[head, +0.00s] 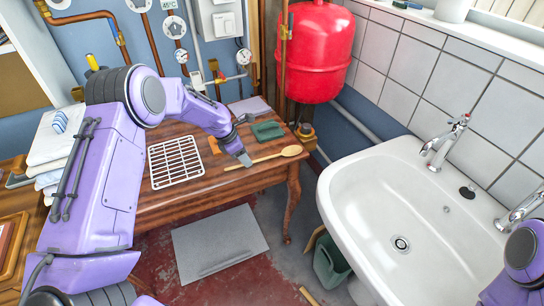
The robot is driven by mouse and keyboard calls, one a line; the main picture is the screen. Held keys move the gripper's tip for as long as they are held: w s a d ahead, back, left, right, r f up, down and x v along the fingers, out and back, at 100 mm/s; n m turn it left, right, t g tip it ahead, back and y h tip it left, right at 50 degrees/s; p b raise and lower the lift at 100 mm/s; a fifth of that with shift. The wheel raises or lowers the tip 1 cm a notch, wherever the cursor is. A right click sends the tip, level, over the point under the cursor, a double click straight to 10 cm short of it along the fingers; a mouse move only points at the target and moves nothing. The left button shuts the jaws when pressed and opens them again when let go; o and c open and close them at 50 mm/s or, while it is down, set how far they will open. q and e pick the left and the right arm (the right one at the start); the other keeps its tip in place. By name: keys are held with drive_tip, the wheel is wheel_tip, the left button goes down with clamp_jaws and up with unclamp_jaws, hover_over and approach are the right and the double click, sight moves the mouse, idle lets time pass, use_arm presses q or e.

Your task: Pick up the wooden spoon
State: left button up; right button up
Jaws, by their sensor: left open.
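The wooden spoon (270,157) lies on the wooden table near its right front edge, its round bowl toward the right and its handle toward the left. My left arm reaches in from the left, and my left gripper (245,159) points down at the spoon's handle. The gripper is open. Its fingertips hide a small part of the handle, and I cannot tell whether they touch it. Of my right arm only a part shows at the lower right; its gripper is out of view.
A white wire rack (176,162) lies left of the spoon on the table (160,208). A green object (267,130) lies just behind the spoon. A white sink (385,205) stands at the right, with a red tank (319,50) on the wall behind. Folded towels (52,140) sit at the left.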

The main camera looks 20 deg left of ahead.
use_arm(q)
drive_tip(key=shift+x, duration=0.95)
drive_tip(key=shift+s+a, duration=0.1)
clamp_jaws()
